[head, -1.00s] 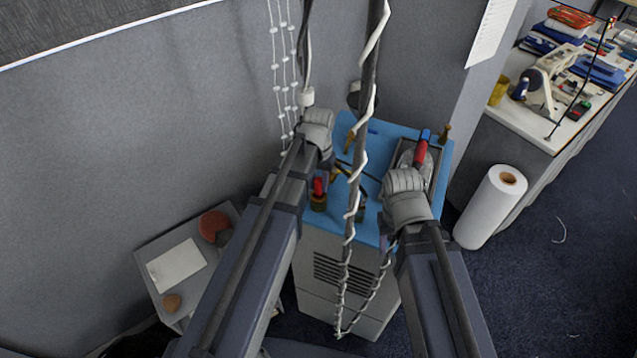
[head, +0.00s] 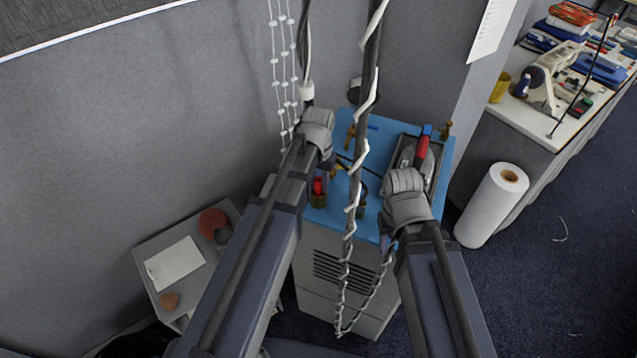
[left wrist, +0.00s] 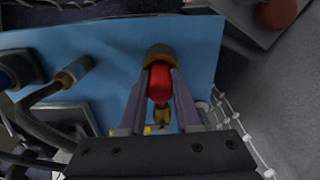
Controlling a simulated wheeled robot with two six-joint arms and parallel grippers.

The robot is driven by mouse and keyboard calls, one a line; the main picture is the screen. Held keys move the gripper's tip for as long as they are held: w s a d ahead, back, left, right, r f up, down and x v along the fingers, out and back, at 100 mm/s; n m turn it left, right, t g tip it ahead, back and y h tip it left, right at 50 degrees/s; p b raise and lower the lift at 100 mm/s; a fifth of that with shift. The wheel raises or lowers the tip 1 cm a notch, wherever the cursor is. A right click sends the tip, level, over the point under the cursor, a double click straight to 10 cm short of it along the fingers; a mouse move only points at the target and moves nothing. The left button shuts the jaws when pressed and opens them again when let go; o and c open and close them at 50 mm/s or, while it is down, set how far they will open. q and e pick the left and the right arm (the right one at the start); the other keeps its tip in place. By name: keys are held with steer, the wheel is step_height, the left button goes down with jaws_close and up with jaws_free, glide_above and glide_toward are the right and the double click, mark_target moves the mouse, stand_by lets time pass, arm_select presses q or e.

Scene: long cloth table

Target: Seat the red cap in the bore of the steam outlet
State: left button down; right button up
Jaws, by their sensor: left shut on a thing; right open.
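The red cap (head: 318,186) is held between the fingers of my left gripper (left wrist: 160,78). It also shows in the left wrist view (left wrist: 159,84). The brass steam outlet (head: 318,201) stands on the blue top, right at the cap's far end; its rim shows in the left wrist view (left wrist: 160,51). The cap meets or overlaps the outlet's mouth; I cannot tell how deep it sits. My right gripper (head: 388,242) is at the front edge of the blue top, mostly hidden behind its own wrist and apart from the cap.
The blue top (head: 376,140) belongs to a grey cabinet (head: 345,290). A grey tray with a red-handled tool (head: 421,148) lies at its right. A cable-wrapped pole (head: 352,190) passes between my arms. A brass hose fitting (left wrist: 76,71) is near the outlet. A side table (head: 180,255) stands left.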

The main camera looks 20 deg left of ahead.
mark_target(318, 180)
arm_select(q)
steer(key=shift+f, duration=0.3)
steer(key=c, duration=0.5)
jaws_free()
steer(key=shift+r, duration=0.15)
step_height(318, 180, up, 8)
steer(key=p, duration=0.7)
steer(key=shift+p, duration=0.3)
steer(key=shift+f, duration=0.25)
